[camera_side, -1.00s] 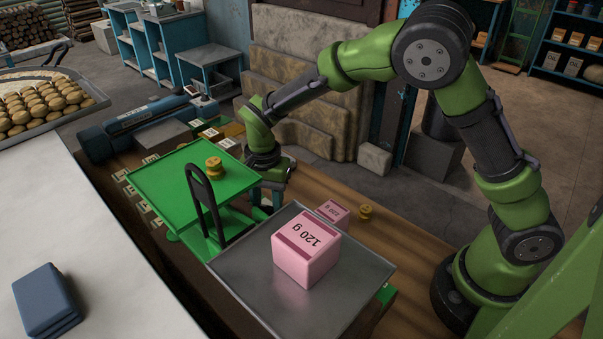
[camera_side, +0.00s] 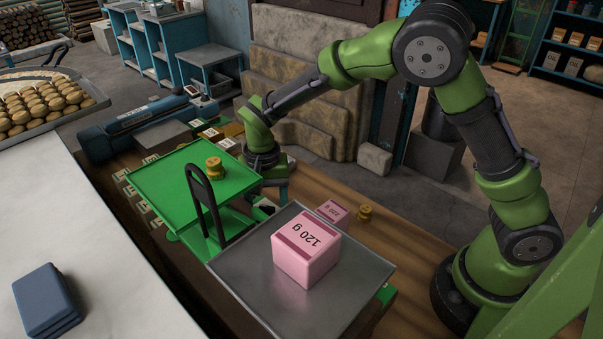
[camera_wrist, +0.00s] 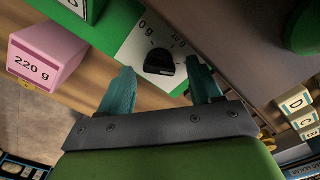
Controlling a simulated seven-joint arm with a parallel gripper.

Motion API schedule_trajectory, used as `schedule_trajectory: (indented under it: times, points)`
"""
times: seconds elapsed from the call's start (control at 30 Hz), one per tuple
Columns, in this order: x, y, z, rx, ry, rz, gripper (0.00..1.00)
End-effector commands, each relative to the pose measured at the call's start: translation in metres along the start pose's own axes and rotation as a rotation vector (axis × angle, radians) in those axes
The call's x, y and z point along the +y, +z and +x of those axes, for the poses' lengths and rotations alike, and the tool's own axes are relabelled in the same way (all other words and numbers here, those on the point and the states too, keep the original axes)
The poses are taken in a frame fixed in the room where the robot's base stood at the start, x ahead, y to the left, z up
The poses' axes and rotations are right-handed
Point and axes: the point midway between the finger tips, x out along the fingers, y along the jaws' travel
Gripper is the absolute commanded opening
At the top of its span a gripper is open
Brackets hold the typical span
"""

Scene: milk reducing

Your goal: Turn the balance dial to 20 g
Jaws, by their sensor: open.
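The balance dial (camera_wrist: 159,62) is a black knob on a white plate (camera_wrist: 140,42) with gram marks, seen in the wrist view. My gripper (camera_wrist: 162,82) is open, with its two teal fingers on either side of the dial and a little short of it or around its near end; I cannot tell if they touch. In the side view my gripper (camera_side: 268,193) is low behind the green balance, mostly hidden. The green balance pan (camera_side: 165,185) holds brass weights (camera_side: 215,167). The metal pan (camera_side: 250,265) holds a pink 120 g block (camera_side: 306,250).
A pink 220 g block (camera_side: 333,212) stands behind the metal pan and shows in the wrist view (camera_wrist: 46,55). A brass weight (camera_side: 365,212) stands on the bench beside it. Lettered blocks (camera_wrist: 297,103) are at the right.

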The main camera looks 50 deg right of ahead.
Motion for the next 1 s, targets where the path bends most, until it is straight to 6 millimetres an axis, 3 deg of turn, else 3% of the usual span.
schedule_trajectory:
  times: [1.0]
  points:
    - [-0.0051,0.0051,0.0003,-0.001,-0.001,-1.38,0.64]
